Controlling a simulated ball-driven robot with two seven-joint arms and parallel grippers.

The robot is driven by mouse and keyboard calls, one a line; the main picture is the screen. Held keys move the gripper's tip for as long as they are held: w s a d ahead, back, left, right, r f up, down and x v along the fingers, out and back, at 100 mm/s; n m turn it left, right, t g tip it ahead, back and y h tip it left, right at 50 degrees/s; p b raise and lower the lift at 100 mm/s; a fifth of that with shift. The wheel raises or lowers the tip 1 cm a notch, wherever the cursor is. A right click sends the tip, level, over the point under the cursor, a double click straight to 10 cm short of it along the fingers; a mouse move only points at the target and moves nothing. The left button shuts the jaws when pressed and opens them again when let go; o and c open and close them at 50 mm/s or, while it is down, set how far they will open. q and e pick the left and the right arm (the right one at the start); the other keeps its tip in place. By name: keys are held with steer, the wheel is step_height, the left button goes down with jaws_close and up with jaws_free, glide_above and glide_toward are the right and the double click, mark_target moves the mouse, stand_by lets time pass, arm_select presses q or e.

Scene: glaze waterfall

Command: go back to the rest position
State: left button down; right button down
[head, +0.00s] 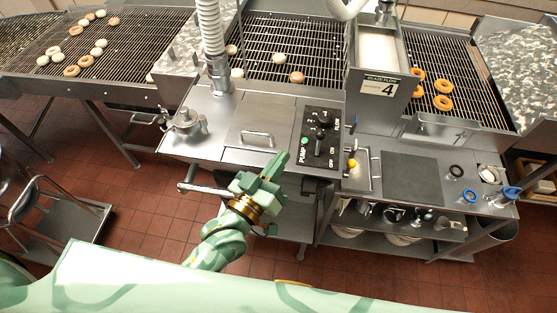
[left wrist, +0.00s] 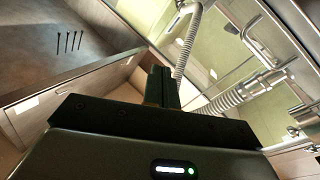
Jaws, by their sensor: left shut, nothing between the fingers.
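My left gripper (head: 275,166) is in the middle of the head view, in front of the steel glazing machine, just left of and below the black pump and flow control panel (head: 319,137). Its fingers are shut together with nothing between them. In the left wrist view the closed fingers (left wrist: 162,85) point up past a corrugated hose. Whether the gripper touches the machine's front edge, I cannot tell. My right gripper does not show in either view.
Wire conveyors with doughnuts (head: 442,85) run behind the machine. A lid with a handle (head: 257,137) lies left of the panel. A steel bench with a grey mat (head: 412,178) and small tools stands right. A cart (head: 62,225) stands left on the open tiled floor.

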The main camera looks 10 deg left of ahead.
arm_select(q)
steer(key=s+a+f+m+g+y+b, duration=0.1)
steer(key=s+a+f+g+b, duration=0.15)
steer(key=f, duration=0.95)
steer(key=s+a+f+m+g+y+b, duration=0.1)
steer(key=s+a+f+g+y+b, duration=0.2)
steer(key=f, duration=0.9)
steer(key=s+a+f+m+g+b, duration=0.1)
steer(key=s+f+g, duration=0.25)
steer(key=f, duration=0.95)
steer(key=s+a+f+g+y+b, duration=0.1)
steer(key=s+a+f+b, duration=0.3)
steer(key=s+f, duration=0.5)
steer(key=s+a+f+g+y+b, duration=0.1)
steer(key=s+a+f+g+b, duration=0.3)
steer(key=s+f+b, duration=0.4)
steer(key=s+a+f+g+y+b, duration=0.1)
steer(key=s+a+f+b, duration=0.3)
steer(key=s+f, duration=0.6)
step_height(320, 180, down, 7)
steer(key=g+b, duration=0.1)
steer(key=b, duration=0.1)
steer(key=shift+a+r+m+g+y+b, duration=0.15)
steer(key=shift+a+m+g+y+b, duration=0.15)
steer(key=shift+m+g+b, duration=0.1)
